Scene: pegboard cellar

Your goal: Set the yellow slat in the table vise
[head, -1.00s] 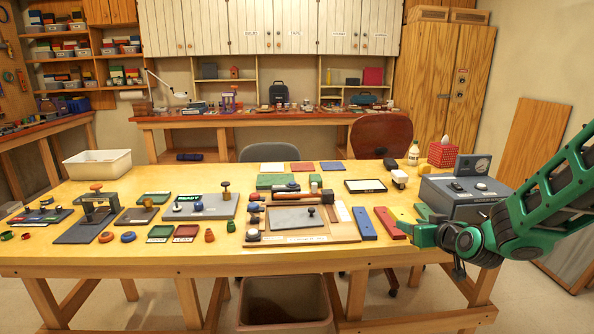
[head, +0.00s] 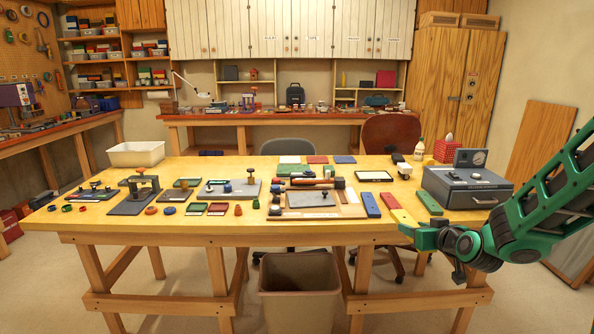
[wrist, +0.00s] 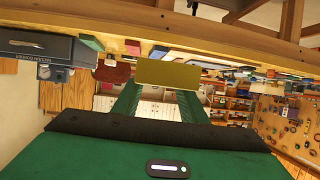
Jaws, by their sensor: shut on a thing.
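My gripper (head: 412,228) is shut on the yellow slat (head: 403,217), near the table's front edge at the right. In the wrist view the slat (wrist: 168,74) lies crosswise between my two green fingers, apart from the tabletop as far as I can see. A dark upright frame with a knob on a flat base (head: 130,205) stands at the left of the table. I cannot tell for sure whether it is the table vise. A blue slat (head: 371,204), a red slat (head: 390,200) and a green slat (head: 430,203) lie just beyond my gripper.
A grey box with a dial (head: 467,188) stands at the right of the table (head: 330,232). A board with a grey plate and tools (head: 318,213) lies mid-table. Small trays and knobs crowd the left half. A bin (head: 300,290) stands below the front edge.

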